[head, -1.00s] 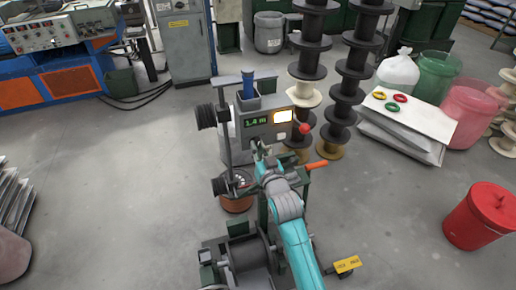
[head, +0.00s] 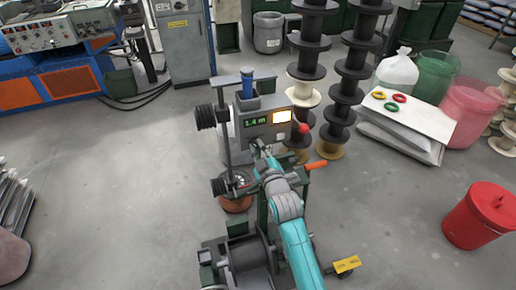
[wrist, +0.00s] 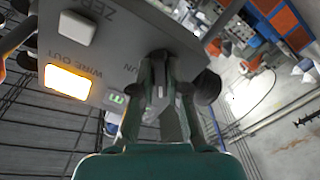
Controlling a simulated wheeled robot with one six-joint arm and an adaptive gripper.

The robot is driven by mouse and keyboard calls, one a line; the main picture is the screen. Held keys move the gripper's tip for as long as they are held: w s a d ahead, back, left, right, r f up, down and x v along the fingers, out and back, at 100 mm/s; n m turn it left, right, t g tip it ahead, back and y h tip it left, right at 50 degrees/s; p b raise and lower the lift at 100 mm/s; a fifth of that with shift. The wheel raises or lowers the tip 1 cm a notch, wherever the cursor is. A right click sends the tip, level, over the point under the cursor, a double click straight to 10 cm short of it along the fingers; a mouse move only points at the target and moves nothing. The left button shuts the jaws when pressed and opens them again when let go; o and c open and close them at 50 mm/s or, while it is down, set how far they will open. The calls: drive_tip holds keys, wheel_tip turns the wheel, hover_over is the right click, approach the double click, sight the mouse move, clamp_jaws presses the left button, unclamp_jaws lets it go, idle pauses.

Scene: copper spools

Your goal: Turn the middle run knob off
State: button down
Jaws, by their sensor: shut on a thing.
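The grey control box (head: 262,133) stands on the machine in the middle of the head view. It carries a green-digit display (head: 256,122) reading about 1.4 m and a bright lit panel (head: 282,117). My gripper (head: 261,147) is at the front face of the box. In the wrist view my gripper (wrist: 160,65) is shut on the run knob (wrist: 159,90), beside the partly covered "RUN" lettering. The fingers hide most of the knob, so I cannot read its angle.
A red ball (head: 304,128) sits at the box's right edge, and an orange handle (head: 317,165) sticks out below it. Tall stacks of black spools (head: 350,88) stand behind. A red bucket (head: 479,215) is at the right.

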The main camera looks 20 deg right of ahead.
idle(0.4)
drive_tip(key=c, duration=1.2)
unclamp_jaws()
drive_tip(key=shift+o, duration=0.2)
drive_tip(key=s, duration=1.2)
